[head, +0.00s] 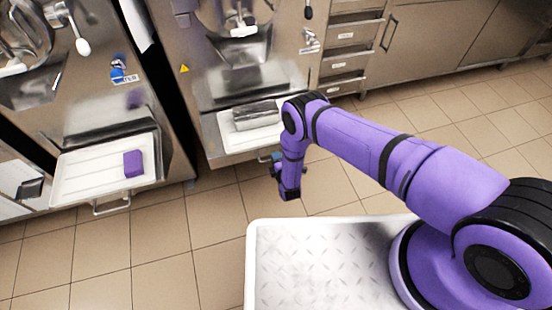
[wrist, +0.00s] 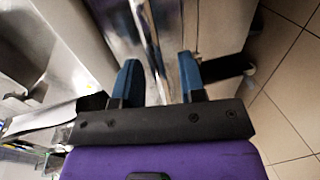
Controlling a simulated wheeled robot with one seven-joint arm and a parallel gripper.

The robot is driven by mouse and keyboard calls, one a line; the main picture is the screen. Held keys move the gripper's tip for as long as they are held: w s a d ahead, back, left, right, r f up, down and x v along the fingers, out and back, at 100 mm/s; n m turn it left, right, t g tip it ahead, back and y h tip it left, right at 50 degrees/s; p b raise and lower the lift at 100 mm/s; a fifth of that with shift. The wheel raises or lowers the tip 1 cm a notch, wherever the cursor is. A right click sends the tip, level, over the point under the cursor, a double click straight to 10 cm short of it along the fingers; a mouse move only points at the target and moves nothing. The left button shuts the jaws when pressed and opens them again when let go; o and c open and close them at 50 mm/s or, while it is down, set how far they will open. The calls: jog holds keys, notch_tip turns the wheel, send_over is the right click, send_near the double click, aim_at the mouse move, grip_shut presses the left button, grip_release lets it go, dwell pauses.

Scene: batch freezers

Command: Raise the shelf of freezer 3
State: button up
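Two steel freezers show in the head view, and I cannot read a number 3 on either. The middle freezer (head: 270,75) has a pale shelf (head: 225,136) at its front, with a steel pan (head: 256,115) on it. My gripper (head: 270,158) is just below and in front of the right part of this shelf. In the wrist view my gripper (wrist: 158,72) has its two blue fingers apart. A shiny metal bar or edge (wrist: 151,40) runs in the gap between them. I cannot tell whether the fingers touch it.
The left freezer (head: 95,95) has a white shelf (head: 85,177) bearing a purple block (head: 133,163), with a handle (head: 111,206) below. My base's white-rimmed deck is in front. Steel drawers (head: 345,62) and cabinets stand at the back right. The tiled floor (head: 165,245) is clear.

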jog(key=shift+w+a, duration=0.15)
jog(key=shift+w, duration=0.25)
jog(key=shift+c, duration=0.2)
grip_shut()
notch_tip(320, 180, up, 12)
jog(key=shift+w+r, duration=0.1)
jog(key=shift+r, duration=0.05)
jog(key=shift+o, duration=0.2)
grip_release()
jog(key=shift+r, duration=0.15)
